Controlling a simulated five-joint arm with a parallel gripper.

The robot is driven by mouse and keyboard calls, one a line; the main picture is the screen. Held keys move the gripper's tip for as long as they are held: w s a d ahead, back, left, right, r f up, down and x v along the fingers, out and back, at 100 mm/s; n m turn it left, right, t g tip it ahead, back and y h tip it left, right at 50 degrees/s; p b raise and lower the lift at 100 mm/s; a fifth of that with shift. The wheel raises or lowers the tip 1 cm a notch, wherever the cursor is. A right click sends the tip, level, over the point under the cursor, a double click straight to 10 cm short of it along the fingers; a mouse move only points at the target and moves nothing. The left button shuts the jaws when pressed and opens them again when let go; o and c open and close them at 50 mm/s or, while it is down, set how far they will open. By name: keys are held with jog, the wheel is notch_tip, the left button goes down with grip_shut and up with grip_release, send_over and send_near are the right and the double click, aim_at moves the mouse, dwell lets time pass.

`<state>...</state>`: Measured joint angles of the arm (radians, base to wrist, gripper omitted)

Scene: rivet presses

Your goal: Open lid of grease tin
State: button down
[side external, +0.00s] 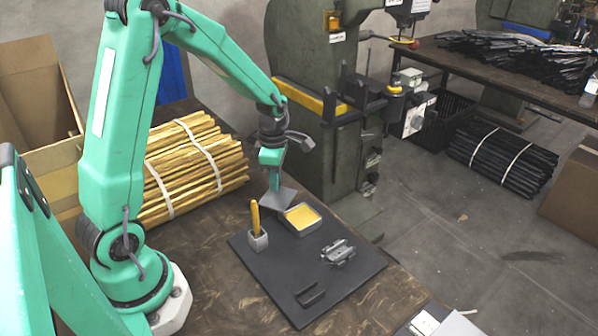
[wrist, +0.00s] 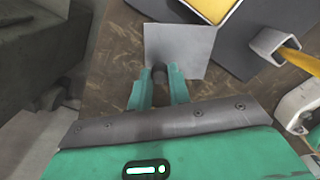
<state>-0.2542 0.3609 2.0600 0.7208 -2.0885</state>
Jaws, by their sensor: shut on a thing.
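The grease tin (side external: 301,230) is a grey, shallow, square box with yellow grease showing inside, so its top is uncovered. A corner of it also shows at the top of the wrist view (wrist: 228,17). The lid (side external: 281,201) is a flat grey square plate, seen tilted beside the tin's back left side in the side view. My gripper (side external: 274,184) is shut on the lid's small dark knob. In the wrist view, its two green fingers (wrist: 161,84) pinch the knob at the edge of the lid (wrist: 180,45). I cannot tell whether lid and tin touch.
A dark mat (side external: 300,315) lies under the tin. On it stand a grey holder (side external: 258,241) with a yellow-handled tool (side external: 255,215), a metal fixture (side external: 338,252) and a black bracket (side external: 309,296). Bundled yellow rods (side external: 190,165) lie behind; a green press (side external: 325,90) stands at the back.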

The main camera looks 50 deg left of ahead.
jog(key=c, duration=1.3)
grip_release()
jog(key=shift+r, duration=3.9)
